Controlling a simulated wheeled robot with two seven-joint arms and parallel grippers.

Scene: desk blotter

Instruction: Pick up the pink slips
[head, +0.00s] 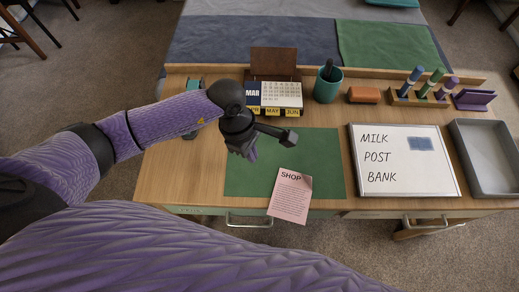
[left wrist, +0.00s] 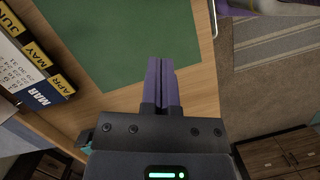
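One pink slip (head: 290,195) headed "SHOP" lies partly on the green blotter (head: 325,160), and its lower end hangs past the desk's front edge. No second slip can be made out. My left gripper (head: 245,152) is over the left part of the blotter, to the left of the slip and apart from it. In the left wrist view its two purple fingers (left wrist: 160,82) lie together with nothing between them, beside the green blotter (left wrist: 125,35). The slip cannot be made out there. My right gripper is not in view.
A calendar (head: 275,97), green cup (head: 327,84), orange block (head: 364,95) and rack of stamps (head: 424,90) line the back. A whiteboard (head: 405,190) and grey tray (head: 490,158) are at the right. Drawer handles (head: 248,222) jut from the front.

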